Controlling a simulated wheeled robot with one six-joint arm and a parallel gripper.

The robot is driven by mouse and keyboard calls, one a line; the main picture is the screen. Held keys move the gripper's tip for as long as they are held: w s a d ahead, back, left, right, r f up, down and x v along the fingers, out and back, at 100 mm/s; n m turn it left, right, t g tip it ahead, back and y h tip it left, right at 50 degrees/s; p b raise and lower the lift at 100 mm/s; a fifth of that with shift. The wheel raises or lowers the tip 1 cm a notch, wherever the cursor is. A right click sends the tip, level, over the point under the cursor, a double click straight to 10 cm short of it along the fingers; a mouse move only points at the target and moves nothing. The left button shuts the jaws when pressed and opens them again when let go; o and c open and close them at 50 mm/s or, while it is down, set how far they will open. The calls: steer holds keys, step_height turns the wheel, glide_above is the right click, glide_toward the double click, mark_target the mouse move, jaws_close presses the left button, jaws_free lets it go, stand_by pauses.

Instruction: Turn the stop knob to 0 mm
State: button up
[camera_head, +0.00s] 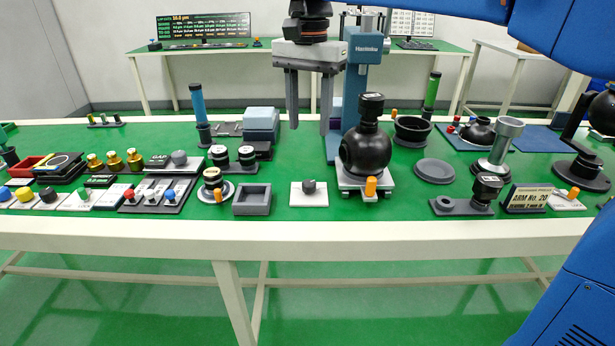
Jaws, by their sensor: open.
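My gripper (308,124) hangs from the top centre, fingers pointing down, open and empty above the table. Below it, near the front edge, a small dark knob (309,186) sits on a white square plate (310,200). To the left, a rounded grey knob (179,158) stands on a dark panel (160,168) lettered "GAP". A small dark display (100,181) that seems to read in mm lies in front of the brass weights. I cannot tell from lettering which knob is the stop knob, nor read any knob's setting.
A blue press-like stand (361,60) with a round black flask (366,150) stands right of the gripper. A grey square tray (252,200) is left of the white plate. Several small knobs, bottles and fixtures crowd the left side; green tabletop shows between items.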

mark_target(309, 182)
step_height(309, 182, down, 15)
steer(key=shift+r, duration=0.1)
stand_by(0.4)
steer(key=c, duration=1.1)
